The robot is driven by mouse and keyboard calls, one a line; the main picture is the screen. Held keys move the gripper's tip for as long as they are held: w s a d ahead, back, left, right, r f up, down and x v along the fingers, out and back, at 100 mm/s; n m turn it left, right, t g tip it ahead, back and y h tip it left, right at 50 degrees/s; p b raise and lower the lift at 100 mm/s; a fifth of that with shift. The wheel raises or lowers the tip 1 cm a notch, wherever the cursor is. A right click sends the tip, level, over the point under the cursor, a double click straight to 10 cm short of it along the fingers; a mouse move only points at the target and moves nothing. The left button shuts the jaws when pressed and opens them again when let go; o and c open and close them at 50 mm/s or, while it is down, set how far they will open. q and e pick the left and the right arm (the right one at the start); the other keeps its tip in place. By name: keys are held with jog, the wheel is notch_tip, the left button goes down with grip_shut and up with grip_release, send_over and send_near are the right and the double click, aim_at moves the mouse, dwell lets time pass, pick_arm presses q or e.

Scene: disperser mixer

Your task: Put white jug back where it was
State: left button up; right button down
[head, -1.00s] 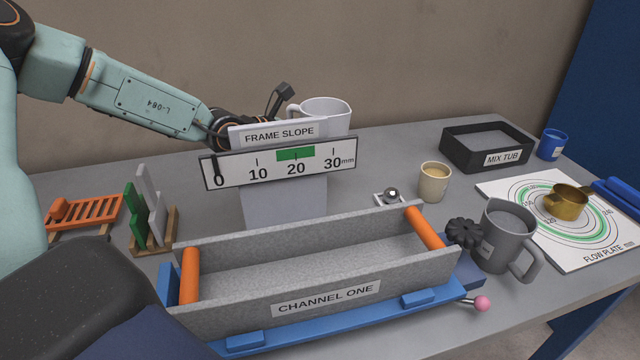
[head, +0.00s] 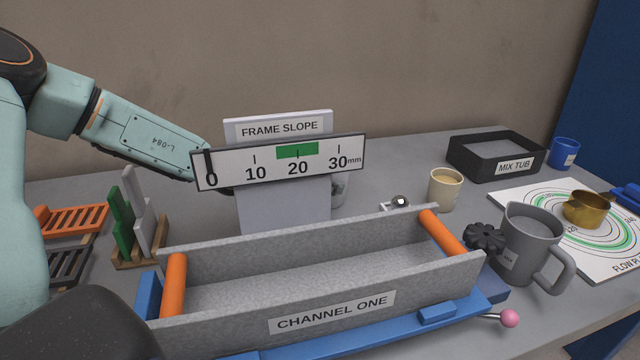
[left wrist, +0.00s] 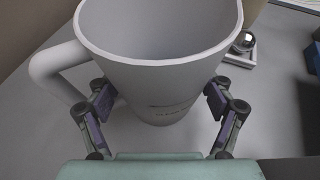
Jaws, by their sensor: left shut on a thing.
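The white jug (left wrist: 160,75) fills the upper middle of the left wrist view, upright, with its handle (left wrist: 62,70) on the left. My left gripper (left wrist: 162,103) has a finger on each side of the jug and is shut on it. In the head view only a sliver of the jug (head: 341,189) shows past the right edge of the FRAME SLOPE stand (head: 283,205). The stand and its scale board (head: 335,162) hide the rest, and my left fingers. I cannot tell whether the jug's base touches the table. My right gripper is not in view.
The CHANNEL ONE trough (head: 330,270) lies in front of the stand. A metal ball on a small base (head: 400,201) and a beige cup (head: 445,190) stand right of the jug. A grey jug (head: 530,245) and the MIX TUB (head: 470,158) are farther right.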

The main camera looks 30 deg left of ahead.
pick_arm(q)
jog(key=shift+s+d+r, duration=0.15)
jog(key=shift+d+r, duration=0.05)
jog(key=shift+r, duration=0.05)
jog(key=shift+s+f, duration=0.1)
jog(key=shift+f, duration=0.15)
jog(key=o, duration=1.4)
jog(key=shift+a+f, duration=0.1)
jog(key=shift+c, duration=0.2)
jog(key=shift+o, duration=0.6)
